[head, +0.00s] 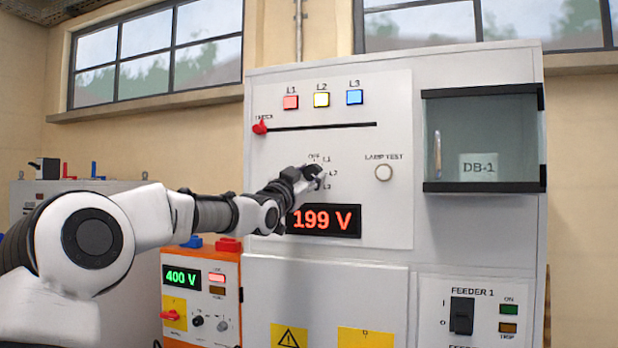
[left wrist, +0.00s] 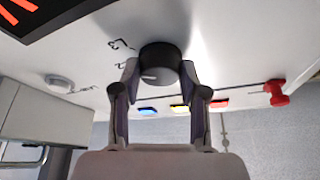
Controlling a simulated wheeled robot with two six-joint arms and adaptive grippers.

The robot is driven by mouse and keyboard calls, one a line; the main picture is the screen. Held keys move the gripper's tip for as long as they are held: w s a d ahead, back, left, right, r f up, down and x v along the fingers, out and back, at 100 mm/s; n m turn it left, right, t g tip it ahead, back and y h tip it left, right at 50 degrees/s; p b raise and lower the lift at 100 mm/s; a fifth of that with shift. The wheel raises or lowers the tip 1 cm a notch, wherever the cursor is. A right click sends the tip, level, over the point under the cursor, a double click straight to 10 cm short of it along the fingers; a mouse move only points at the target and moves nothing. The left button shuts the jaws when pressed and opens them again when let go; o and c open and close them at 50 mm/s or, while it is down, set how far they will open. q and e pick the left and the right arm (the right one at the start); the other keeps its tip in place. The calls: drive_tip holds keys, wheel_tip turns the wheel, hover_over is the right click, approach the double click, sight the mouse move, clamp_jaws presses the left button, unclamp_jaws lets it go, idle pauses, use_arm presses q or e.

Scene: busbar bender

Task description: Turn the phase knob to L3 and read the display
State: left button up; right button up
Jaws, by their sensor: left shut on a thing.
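The phase knob (left wrist: 160,62) is a round black knob on the light grey panel (head: 350,100). In the left wrist view its white mark points to the left of the picture; I cannot tell exactly which label it meets. My left gripper (left wrist: 161,80) is shut on the knob, one finger on each side. In the head view the left gripper (head: 314,174) covers most of the knob, with OFF, L1, L2 and L3 around it. The display (head: 324,219) just below reads 199 V in red. My right gripper is not in view.
Red L1 (head: 290,102), yellow L2 (head: 321,100) and blue L3 (head: 355,97) lamps sit above a slot with a red handle (head: 261,127). The lamp test button (head: 384,173) is to the right. An orange unit (head: 201,262) showing 400 V stands below my left arm.

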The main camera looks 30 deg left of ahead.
sight(316, 129)
use_arm(q)
drive_tip(key=shift+m+h+p, duration=0.55)
drive_tip(key=shift+m+h, duration=0.05)
drive_tip(key=shift+m, duration=0.8)
drive_tip(key=shift+g, duration=0.3)
drive_tip(key=o, duration=1.1)
drive_tip(key=shift+a, duration=0.1)
drive_tip(key=shift+o, duration=0.2)
wheel_tip(316, 129, up, 10)
drive_tip(key=shift+w+f, duration=0.1)
drive_tip(key=shift+w, duration=0.05)
